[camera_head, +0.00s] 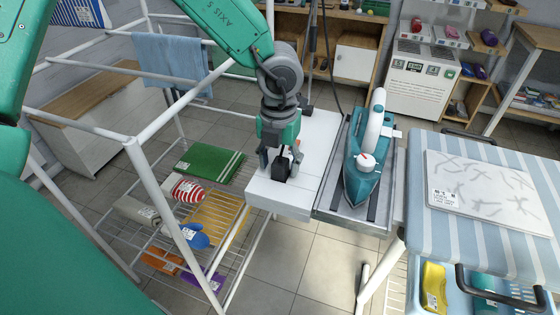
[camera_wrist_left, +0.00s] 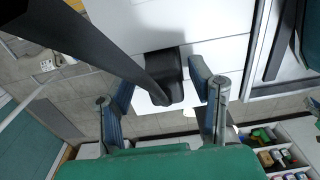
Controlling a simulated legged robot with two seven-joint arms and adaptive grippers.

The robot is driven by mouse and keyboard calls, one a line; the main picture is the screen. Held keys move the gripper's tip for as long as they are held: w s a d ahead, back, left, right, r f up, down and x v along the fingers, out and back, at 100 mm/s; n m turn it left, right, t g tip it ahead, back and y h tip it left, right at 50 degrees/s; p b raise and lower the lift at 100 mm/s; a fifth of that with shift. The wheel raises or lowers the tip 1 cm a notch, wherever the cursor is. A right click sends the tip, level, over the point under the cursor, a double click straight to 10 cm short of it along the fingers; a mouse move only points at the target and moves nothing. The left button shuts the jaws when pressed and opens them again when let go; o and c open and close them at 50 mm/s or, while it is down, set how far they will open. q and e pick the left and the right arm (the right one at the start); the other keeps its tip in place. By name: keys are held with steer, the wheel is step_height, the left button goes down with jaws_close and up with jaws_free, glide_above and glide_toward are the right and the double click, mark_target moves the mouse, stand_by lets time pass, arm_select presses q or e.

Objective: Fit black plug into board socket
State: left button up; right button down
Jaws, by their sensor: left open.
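A black plug (camera_head: 280,172) is at the near-left part of the white board (camera_head: 314,150). My left gripper (camera_head: 281,158) is over it, pointing down, with fingers open on either side of the plug. In the left wrist view the plug (camera_wrist_left: 172,68) shows between the spread fingers of the left gripper (camera_wrist_left: 163,88), with gaps at its sides. A thick black band runs in from the upper left and overlaps the plug there. I cannot make out the socket or tell whether the plug is seated in it. My right gripper is not in view.
A teal iron (camera_head: 362,175) stands on the grey rest (camera_head: 331,205) right of the board. A black cord (camera_head: 329,70) hangs behind. A white rack (camera_head: 150,185) with folded cloths stands left. A striped ironing surface (camera_head: 425,255) is at right.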

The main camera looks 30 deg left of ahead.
mark_target(282, 160)
arm_select(q)
steer(key=shift+w+r, duration=0.1)
steer(key=shift+r, duration=0.1)
step_height(282, 160, up, 12)
steer(key=p, duration=0.3)
steer(key=shift+f, duration=0.15)
steer(key=shift+d, duration=0.25)
